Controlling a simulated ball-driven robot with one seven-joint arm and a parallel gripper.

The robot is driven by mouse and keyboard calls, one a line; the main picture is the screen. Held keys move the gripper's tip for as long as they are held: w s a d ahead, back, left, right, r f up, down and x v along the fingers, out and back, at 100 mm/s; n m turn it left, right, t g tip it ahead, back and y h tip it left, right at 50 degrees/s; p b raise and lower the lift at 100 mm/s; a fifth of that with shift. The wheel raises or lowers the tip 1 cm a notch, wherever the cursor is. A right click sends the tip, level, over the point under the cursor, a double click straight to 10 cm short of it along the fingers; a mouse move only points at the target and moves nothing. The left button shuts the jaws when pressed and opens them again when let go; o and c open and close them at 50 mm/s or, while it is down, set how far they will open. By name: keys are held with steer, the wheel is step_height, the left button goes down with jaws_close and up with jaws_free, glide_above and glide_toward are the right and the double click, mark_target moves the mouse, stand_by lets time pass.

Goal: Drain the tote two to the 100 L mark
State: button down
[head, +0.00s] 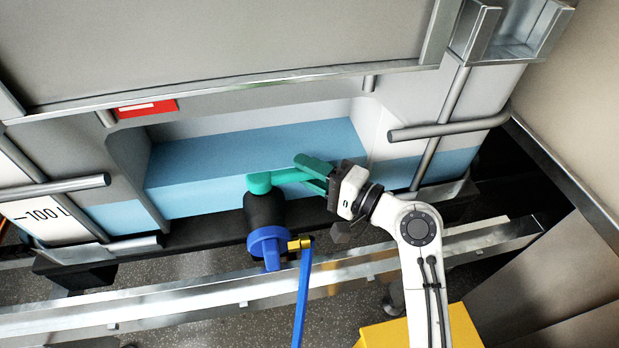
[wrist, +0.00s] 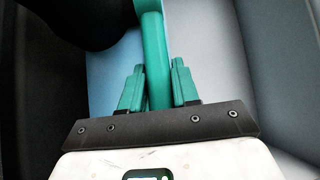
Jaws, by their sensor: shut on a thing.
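The tote (head: 400,130) is pale and translucent, with blue liquid (head: 120,214) showing through its lower wall. A white label (head: 40,218) at the lower left carries the "100 L" mark. The liquid's top edge beside the label lies roughly level with that mark; the exact match is hard to tell. A black outlet valve (head: 265,212) with a green handle (head: 262,183) sits at the tote's bottom front. The handle points right, across the outlet. My gripper (head: 313,174) is shut on the handle; in the wrist view its green fingers flank the handle (wrist: 153,50).
A blue coupling (head: 268,245) hangs under the valve, with a yellow fitting (head: 300,243) and blue bar (head: 302,295) beside it. A metal rail (head: 180,300) runs below the tote. Metal frame tubes (head: 450,127) stand right of my gripper. A yellow block (head: 400,335) is at the bottom.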

steer(key=shift+w, duration=0.1)
stand_by(0.3)
steer(key=c, duration=0.9)
jaws_free()
steer(key=v, duration=1)
steer(key=shift+d, duration=0.4)
